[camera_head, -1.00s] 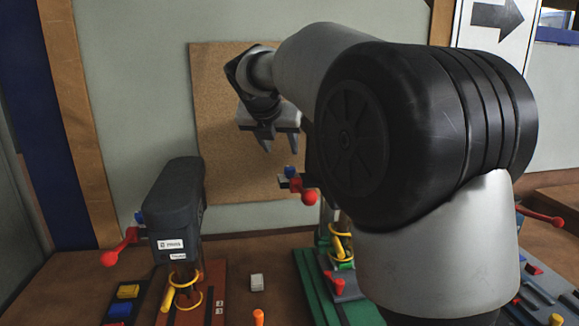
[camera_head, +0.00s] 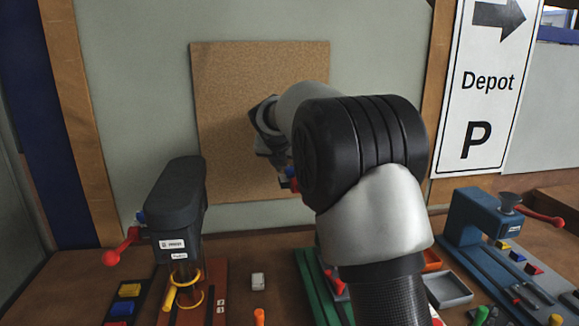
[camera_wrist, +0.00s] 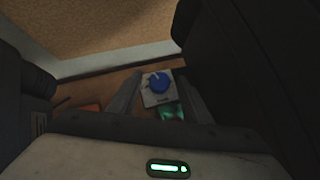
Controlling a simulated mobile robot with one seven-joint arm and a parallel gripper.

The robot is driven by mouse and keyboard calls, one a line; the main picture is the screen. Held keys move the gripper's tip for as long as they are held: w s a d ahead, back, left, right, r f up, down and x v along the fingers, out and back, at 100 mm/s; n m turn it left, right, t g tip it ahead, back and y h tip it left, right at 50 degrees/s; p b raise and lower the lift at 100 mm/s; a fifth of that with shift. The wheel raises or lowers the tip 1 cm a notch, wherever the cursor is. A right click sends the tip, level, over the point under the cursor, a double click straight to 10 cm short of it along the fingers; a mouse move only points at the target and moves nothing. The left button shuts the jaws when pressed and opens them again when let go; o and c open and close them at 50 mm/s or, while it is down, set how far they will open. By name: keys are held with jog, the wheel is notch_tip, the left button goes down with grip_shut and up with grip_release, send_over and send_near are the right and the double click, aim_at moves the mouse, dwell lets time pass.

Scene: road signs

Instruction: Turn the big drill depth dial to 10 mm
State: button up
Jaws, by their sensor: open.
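A blue round dial (camera_wrist: 158,81) with a pale pointer mark sits on a light plate (camera_wrist: 152,98) in the wrist view. The lettering on the plate is too small to read. My gripper (camera_wrist: 160,77) is open, with one finger on each side of the dial; I cannot tell whether either touches it. In the head view, only a little blue and red of the middle machine shows beside my arm, and my fingertips are hidden.
A black drill (camera_head: 175,205) with a red handle (camera_head: 122,247) stands on the left. A blue drill (camera_head: 478,222) stands on the right. A grey tray (camera_head: 447,289) and small coloured parts lie on the bench. A cork board (camera_head: 230,110) hangs behind.

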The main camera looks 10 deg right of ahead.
jog(key=c, duration=1.1)
jog(key=shift+o, duration=0.2)
jog(key=shift+a+m+h+p, duration=0.15)
jog(key=shift+m+h+p, duration=0.15)
jog(key=shift+p, duration=0.25)
jog(key=shift+r+m+g+p, duration=0.15)
jog(key=shift+m+g+p, duration=0.15)
jog(key=shift+p, duration=0.05)
jog(key=shift+w+a+m+g+h+p, duration=0.15)
jog(key=shift+m+g+h+p, duration=0.15)
jog(key=shift+m+h+p, duration=0.35)
jog(key=shift+w+f+m+g+h, duration=0.1)
jog(key=shift+f+m+g+h, duration=0.1)
jog(key=shift+m+g+h, duration=0.6)
jog(key=m, duration=0.3)
jog(key=shift+w+g+h, duration=0.1)
jog(key=shift+g+h, duration=0.25)
jog(key=shift+g, duration=0.05)
jog(key=shift+w+r+m+g+h, duration=0.2)
jog(key=shift+m+g+h, duration=0.15)
jog(key=shift+m, duration=0.3)
jog(key=shift+s+m+g, duration=0.15)
jog(key=shift+m+g, duration=0.1)
jog(key=shift+m, duration=0.05)
